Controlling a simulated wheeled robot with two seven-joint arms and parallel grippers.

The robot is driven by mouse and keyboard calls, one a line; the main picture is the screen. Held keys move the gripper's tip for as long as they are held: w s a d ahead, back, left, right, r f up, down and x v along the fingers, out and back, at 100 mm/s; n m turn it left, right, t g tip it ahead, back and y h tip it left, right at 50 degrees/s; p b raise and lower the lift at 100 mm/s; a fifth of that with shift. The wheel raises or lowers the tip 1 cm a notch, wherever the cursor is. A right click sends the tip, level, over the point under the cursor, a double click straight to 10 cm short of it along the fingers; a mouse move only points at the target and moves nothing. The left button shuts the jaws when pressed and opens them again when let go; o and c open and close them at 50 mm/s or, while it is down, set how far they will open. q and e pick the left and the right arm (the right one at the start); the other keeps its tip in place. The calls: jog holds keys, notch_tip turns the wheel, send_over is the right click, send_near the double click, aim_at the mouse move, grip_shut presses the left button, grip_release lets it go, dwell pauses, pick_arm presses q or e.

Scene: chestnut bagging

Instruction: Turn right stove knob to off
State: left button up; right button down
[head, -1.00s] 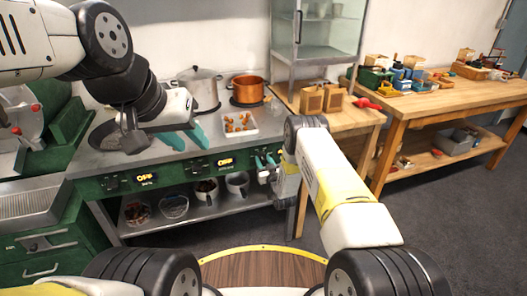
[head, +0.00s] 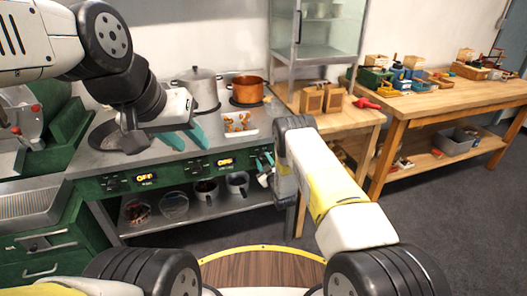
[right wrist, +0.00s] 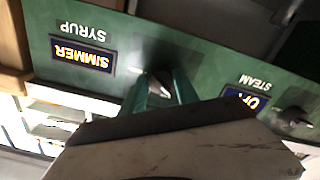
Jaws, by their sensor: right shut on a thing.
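The stove's green front panel (head: 120,187) carries displays and knobs. In the right wrist view, upside down, the display above SYRUP (right wrist: 83,60) reads SIMMER. The right knob (right wrist: 161,84) beside it sits between the teal fingers of my right gripper (right wrist: 160,94), which is shut on it. Much of the knob is hidden by the fingers. In the head view my right gripper (head: 265,161) is at the right end of the panel; the SYRUP display is hidden there. My left gripper (head: 184,139) is open and empty above the left of the counter.
Another knob (right wrist: 293,116) is beside the STEAM display (right wrist: 246,97). A grey pot (head: 198,88), a copper pot (head: 247,89) and a white tray (head: 240,134) of chestnuts stand on the counter. Mugs and bowls sit on the shelf below. A wooden workbench (head: 430,97) is at right.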

jog(key=n, duration=0.6)
dwell(0.6)
jog(key=c, duration=0.9)
grip_release()
jog(key=v, duration=0.7)
jog(key=shift+s+d, duration=0.1)
jog(key=shift+s, duration=0.25)
jog(key=shift+r, duration=0.15)
